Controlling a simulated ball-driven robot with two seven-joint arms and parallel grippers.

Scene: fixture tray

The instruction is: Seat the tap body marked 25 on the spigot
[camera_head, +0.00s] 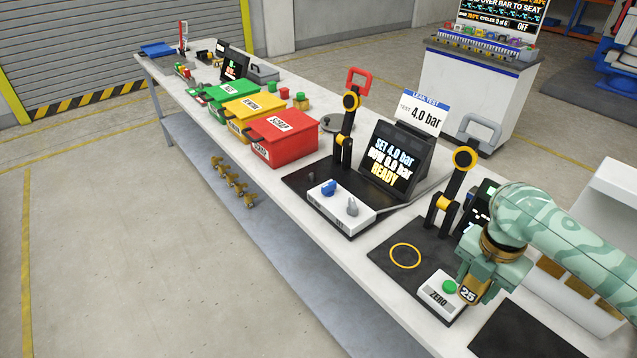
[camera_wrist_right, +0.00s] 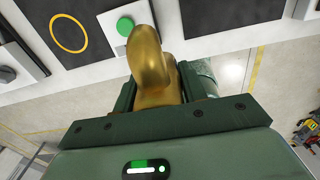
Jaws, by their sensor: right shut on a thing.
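In the right wrist view the tap body (camera_wrist_right: 150,65) is a rounded brass piece between the two fingers. It is beside the green button (camera_head: 449,286) of the white ZERO box, near the bench's front edge. I cannot tell whether it touches the box. I cannot surely make out the spigot; the leak-test station (camera_head: 300,179) has a white block with a blue knob (camera_head: 329,187) and a grey lever-like part (camera_head: 352,207). My left gripper is out of view.
A dark pad with a yellow ring (camera_head: 405,256) lies left of my gripper, with a yellow-ringed upright (camera_head: 452,190) behind it. A screen (camera_head: 392,160) reads SET 4.0 bar, NOW 0.0 bar, READY. Red (camera_head: 284,137), yellow and green bins stand farther along the bench.

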